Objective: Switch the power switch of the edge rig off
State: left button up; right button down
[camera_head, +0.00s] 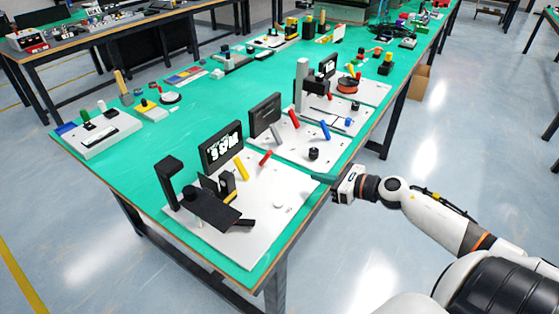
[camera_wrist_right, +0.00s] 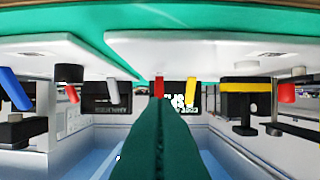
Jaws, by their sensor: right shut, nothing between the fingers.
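The nearest rig at the table's edge is a white board (camera_head: 262,232) with a black machine (camera_head: 212,203), a black display (camera_head: 221,147), a yellow lever (camera_head: 241,170) and a red lever (camera_head: 265,158). I cannot tell for certain which part is the power switch. My right gripper (camera_head: 322,178) is shut and empty beside the board's right corner, apart from the levers. In the right wrist view, which looks upside down, the shut dark green fingers (camera_wrist_right: 158,112) point toward a red lever (camera_wrist_right: 158,86); a yellow lever (camera_wrist_right: 190,93) stands to its right. My left gripper is out of view.
Behind it, a second white board (camera_head: 327,155) carries red and blue levers, a black knob (camera_head: 313,153) and a dark display (camera_head: 264,114). Further back stands a rig with an orange spool (camera_head: 347,85).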

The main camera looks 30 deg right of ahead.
aim_at(290, 178)
jog(key=p+x, duration=0.1)
jog(key=x, duration=0.9)
jog(key=shift+w+r, duration=0.1)
jog(key=shift+w, duration=0.05)
jog(key=shift+w+a+r+p, duration=0.2)
jog(key=shift+w+r+p, duration=0.15)
jog(key=shift+w+p, duration=0.15)
jog(key=shift+w+a+r+p, duration=0.2)
jog(key=shift+w+r+p, duration=0.1)
jog(key=shift+w+p, duration=0.15)
jog(key=shift+w+a+r, duration=0.2)
jog(key=shift+w+a, duration=0.05)
jog(key=shift+w, duration=0.3)
